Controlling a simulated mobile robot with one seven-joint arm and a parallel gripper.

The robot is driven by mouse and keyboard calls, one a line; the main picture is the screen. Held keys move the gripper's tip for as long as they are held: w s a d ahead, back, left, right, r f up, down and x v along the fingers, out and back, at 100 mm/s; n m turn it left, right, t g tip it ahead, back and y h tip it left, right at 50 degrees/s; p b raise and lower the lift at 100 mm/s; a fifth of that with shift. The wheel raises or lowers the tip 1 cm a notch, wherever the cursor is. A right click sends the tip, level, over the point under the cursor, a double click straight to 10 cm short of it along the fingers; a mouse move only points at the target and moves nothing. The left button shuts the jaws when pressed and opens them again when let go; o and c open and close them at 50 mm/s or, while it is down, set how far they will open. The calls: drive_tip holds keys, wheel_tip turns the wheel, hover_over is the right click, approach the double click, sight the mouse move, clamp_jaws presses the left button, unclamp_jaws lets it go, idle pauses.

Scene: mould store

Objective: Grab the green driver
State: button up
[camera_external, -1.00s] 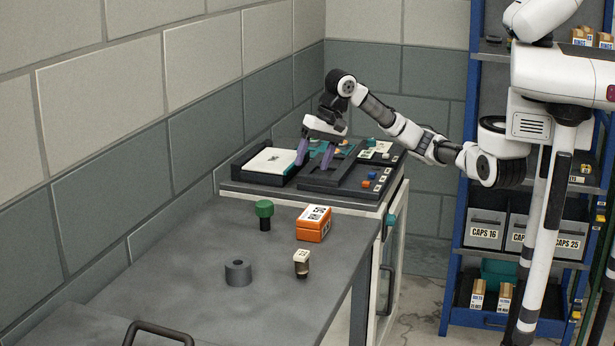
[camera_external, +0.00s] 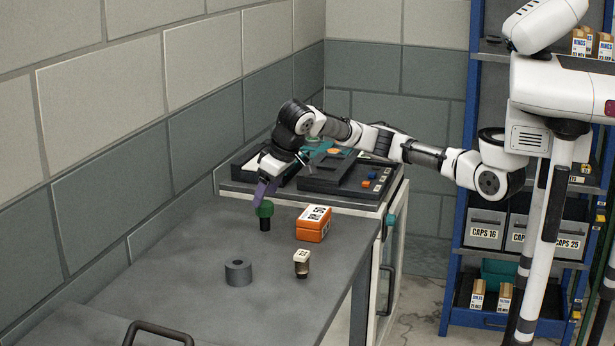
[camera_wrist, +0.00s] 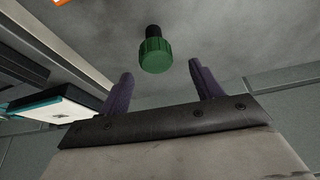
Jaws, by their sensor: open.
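The green driver (camera_external: 264,210) stands upright on the grey table, its green knob on top and a black shaft below. My gripper (camera_external: 264,190) is just above and behind it in the external view, with its purple fingers pointing down. In the wrist view the green driver (camera_wrist: 154,52) lies ahead of the gap between the two open fingers of my gripper (camera_wrist: 162,82). The fingers look apart from it and hold nothing.
An orange box (camera_external: 313,225) stands right of the driver. A bench with trays (camera_external: 335,192) is behind. The wall runs along the left.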

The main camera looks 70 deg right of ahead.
sight(265, 203)
drive_tip(key=shift+s+p+x, duration=0.15)
drive_tip(key=shift+p+x, duration=0.2)
drive_tip(key=shift+x, duration=1.3)
drive_tip(key=shift+s+p+x, duration=0.2)
drive_tip(key=shift+p+x, duration=0.1)
drive_tip(key=shift+x, duration=1.35)
drive_tip(key=shift+d+f, duration=0.1)
drive_tip(key=shift+d, duration=0.05)
drive_tip(key=c, duration=1.1)
drive_tip(key=shift+c, duration=0.2)
